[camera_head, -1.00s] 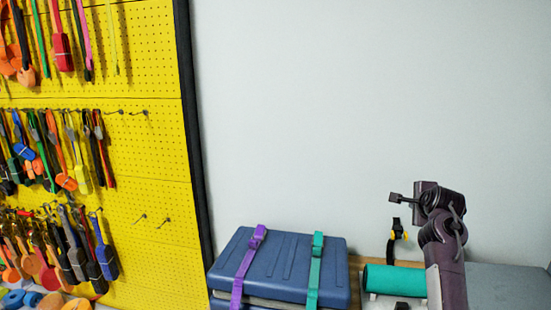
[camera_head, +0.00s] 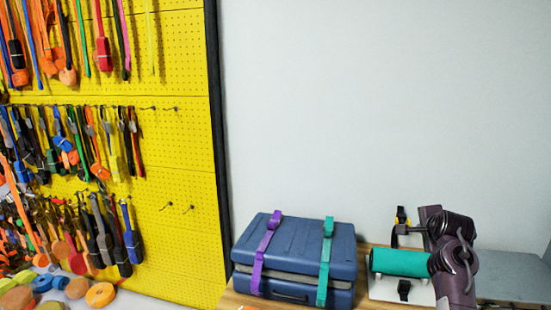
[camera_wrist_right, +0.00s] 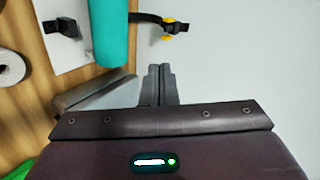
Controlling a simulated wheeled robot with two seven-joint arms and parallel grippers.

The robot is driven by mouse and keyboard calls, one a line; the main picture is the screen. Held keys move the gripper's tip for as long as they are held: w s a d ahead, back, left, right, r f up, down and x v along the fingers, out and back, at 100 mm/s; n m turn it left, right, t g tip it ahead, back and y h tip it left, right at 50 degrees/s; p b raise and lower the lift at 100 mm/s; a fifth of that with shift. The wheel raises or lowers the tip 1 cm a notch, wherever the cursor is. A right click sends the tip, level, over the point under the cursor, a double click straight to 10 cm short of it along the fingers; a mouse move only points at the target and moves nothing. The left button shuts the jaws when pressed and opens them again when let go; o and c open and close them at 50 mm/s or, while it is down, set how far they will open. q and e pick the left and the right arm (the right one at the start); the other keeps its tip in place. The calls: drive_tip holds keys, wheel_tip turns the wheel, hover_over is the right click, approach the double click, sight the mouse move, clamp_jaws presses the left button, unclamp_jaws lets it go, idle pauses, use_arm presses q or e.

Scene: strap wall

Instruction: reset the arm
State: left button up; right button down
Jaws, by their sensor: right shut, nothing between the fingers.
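My right arm (camera_head: 452,255) stands at the lower right of the head view, dark purple and bent, beside the teal roll. My right gripper (camera_wrist_right: 159,86) shows in the wrist view with its two grey fingers pressed together and nothing between them. In that view the fingers are near the teal roll (camera_wrist_right: 108,35) but look apart from it. My left arm and gripper are in no view.
A blue case (camera_head: 300,250) with a purple strap (camera_head: 264,252) and a teal strap (camera_head: 326,262) sits on the wooden table. The teal roll (camera_head: 400,262) lies on a white plate with black straps. A yellow pegboard (camera_head: 175,140) with hanging straps fills the left.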

drive_tip(key=s+a+f+n+g, duration=0.1)
drive_tip(key=s+a+f+n, duration=0.35)
drive_tip(key=s, duration=0.25)
drive_tip(key=s+a+f+n+g+y, duration=0.1)
drive_tip(key=s+a+f+n, duration=0.2)
drive_tip(key=s+f, duration=0.3)
drive_tip(key=s+a+f+n+g, duration=0.25)
drive_tip(key=s+f+n, duration=0.2)
drive_tip(key=s, duration=0.25)
drive_tip(key=s+a+f+n+g+y, duration=0.1)
drive_tip(key=s+a+n, duration=0.35)
drive_tip(key=s, duration=0.65)
drive_tip(key=s+a+f+n+g+y, duration=0.15)
drive_tip(key=s+a+n, duration=0.35)
drive_tip(key=s, duration=0.6)
wheel_tip(320, 180, down, 32)
drive_tip(key=s+r+g+b, duration=0.1)
drive_tip(key=g, duration=0.1)
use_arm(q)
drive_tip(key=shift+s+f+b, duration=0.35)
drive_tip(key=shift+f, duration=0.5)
use_arm(e)
drive_tip(key=s+d+f, duration=0.3)
drive_tip(key=s+f, duration=1.5)
drive_tip(key=s, duration=0.1)
drive_tip(key=shift+s+f+m+g+h, duration=0.3)
drive_tip(key=shift+f+m+g+h, duration=0.05)
drive_tip(key=shift+f+g, duration=0.05)
